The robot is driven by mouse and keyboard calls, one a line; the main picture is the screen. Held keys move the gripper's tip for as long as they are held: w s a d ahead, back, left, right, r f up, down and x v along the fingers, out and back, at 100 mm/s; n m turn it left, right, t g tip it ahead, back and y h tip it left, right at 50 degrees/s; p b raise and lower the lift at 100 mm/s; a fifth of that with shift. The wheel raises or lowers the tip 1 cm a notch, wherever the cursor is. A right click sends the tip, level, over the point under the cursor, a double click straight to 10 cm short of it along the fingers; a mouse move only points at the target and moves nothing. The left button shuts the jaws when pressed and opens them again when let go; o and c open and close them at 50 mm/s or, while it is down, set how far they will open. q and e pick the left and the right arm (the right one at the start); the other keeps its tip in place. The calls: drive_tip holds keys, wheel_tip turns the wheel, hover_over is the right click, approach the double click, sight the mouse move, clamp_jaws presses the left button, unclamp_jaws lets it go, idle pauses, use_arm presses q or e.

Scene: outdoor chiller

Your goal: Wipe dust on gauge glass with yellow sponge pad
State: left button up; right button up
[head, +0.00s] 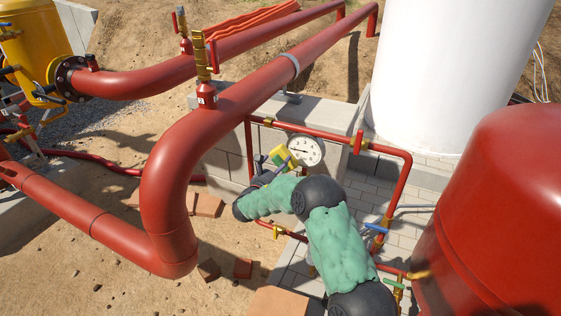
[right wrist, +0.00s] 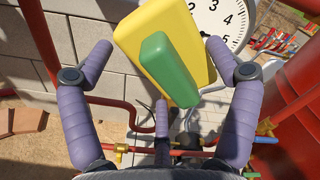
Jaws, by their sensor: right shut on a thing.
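The yellow sponge pad (head: 283,156) has a green grip block (right wrist: 168,68) on its back. My right gripper (head: 270,167) has purple fingers and is shut on the sponge pad, which also shows large in the right wrist view (right wrist: 190,25). The round white gauge (head: 306,150) with black numbers is just right of the pad. In the right wrist view the pad overlaps the left side of the gauge face (right wrist: 223,18); I cannot tell whether they touch. No dust can be made out on the glass. My left gripper is out of view.
Thin red pipes (head: 385,150) with valves frame the gauge, before a grey block wall (head: 225,160). A thick red pipe (head: 170,185) bends on the left. A red tank (head: 495,215) stands close on the right, a white tank (head: 445,70) behind. Loose bricks (head: 208,204) lie below.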

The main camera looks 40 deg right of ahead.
drive_tip(key=shift+s+a, duration=0.15)
drive_tip(key=shift+p+v, duration=0.45)
drive_tip(key=shift+v, duration=1.05)
